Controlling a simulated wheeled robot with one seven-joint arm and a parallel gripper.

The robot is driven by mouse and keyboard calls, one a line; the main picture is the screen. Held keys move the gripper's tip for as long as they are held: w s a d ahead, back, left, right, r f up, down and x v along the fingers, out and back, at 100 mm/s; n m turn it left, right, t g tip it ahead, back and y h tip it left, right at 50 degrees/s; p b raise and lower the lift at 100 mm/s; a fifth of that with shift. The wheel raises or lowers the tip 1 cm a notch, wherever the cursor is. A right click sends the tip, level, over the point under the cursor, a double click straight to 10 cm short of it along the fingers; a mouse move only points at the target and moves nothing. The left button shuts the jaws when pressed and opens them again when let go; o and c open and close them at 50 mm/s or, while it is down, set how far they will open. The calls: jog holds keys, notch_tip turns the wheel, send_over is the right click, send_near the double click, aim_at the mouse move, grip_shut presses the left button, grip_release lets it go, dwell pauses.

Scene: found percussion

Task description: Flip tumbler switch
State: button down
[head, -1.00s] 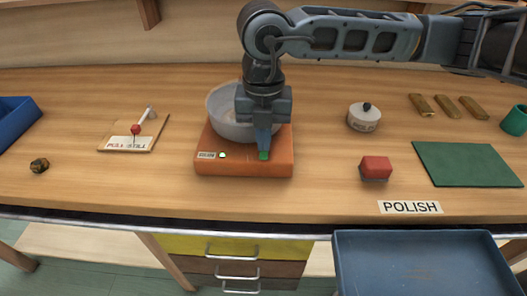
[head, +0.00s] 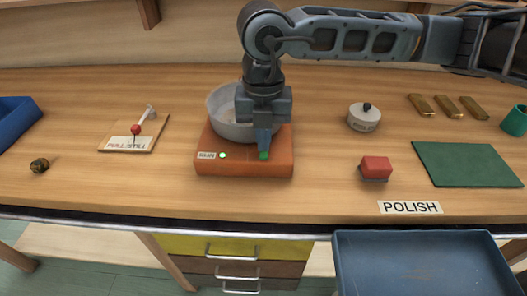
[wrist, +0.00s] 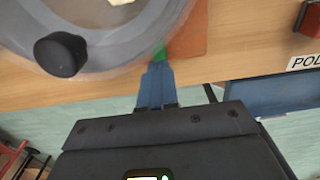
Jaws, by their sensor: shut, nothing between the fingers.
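The tumbler is an orange base (head: 220,167) with a grey-white round bowl (head: 222,118) on top. A small green switch (head: 264,156) sits at the front right of the base, and part of it shows in the wrist view (wrist: 160,53). My gripper (head: 263,149) points down with its blue fingers shut and empty. Its tips are right at the green switch and hide part of it. I cannot tell whether they touch it or which way the switch is set. A small pale green light (head: 222,155) shows beside a label on the base's front.
Right of the base are a lidded white pot (head: 364,119), a red block (head: 375,167), a green mat (head: 467,164) and several brass bars (head: 447,106). A board with a red-knobbed lever (head: 136,129) and a brass nut (head: 39,166) lie left. A blue tray (head: 420,265) stands below the front edge.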

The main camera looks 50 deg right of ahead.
aim_at(264, 156)
jog(key=shift+f+b, duration=1.1)
jog(key=shift+b, duration=0.1)
dwell(1.0)
jog(key=shift+r, duration=0.1)
jog(key=shift+r+p, duration=1.35)
jog(key=shift+r, duration=2.05)
